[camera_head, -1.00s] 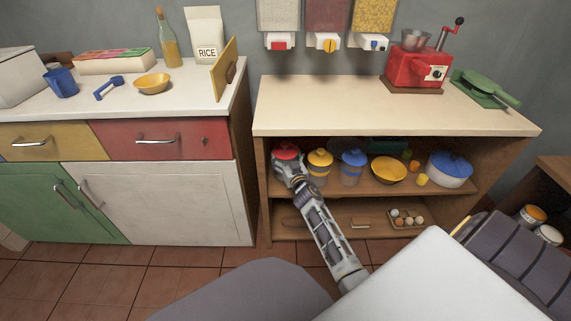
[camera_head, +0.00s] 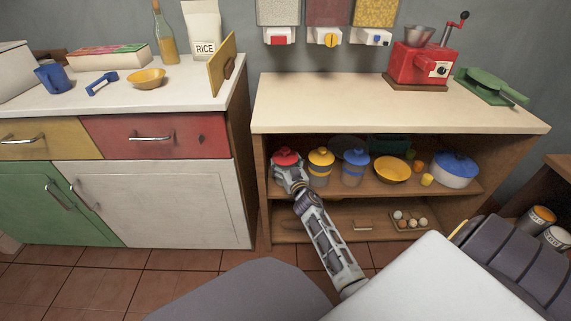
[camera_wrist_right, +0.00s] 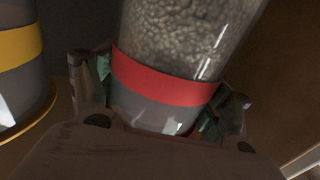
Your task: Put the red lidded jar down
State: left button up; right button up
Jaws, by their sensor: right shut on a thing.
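The red lidded jar (camera_head: 286,156) is at the left end of the upper shelf in the open cabinet, its red lid showing above my right gripper (camera_head: 290,182). In the right wrist view the jar (camera_wrist_right: 165,85) is clear, with a red band and pale grains inside. The fingers of my right gripper (camera_wrist_right: 160,95) are shut around it, one on each side. The jar looks tilted in that view. Its base is hidden, so I cannot tell whether it touches the shelf. My left gripper is not in view.
A yellow-lidded jar (camera_head: 320,166) stands just right of the red one; its yellow band (camera_wrist_right: 18,46) shows in the wrist view. A blue-lidded jar (camera_head: 354,168), yellow bowl (camera_head: 391,171) and blue-lidded pot (camera_head: 455,170) follow. The cabinet's side wall (camera_head: 263,190) is close on the left.

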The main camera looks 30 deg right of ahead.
jog(key=o, duration=1.6)
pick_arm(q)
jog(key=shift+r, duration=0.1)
pick_arm(e)
jog(key=shift+r, duration=0.1)
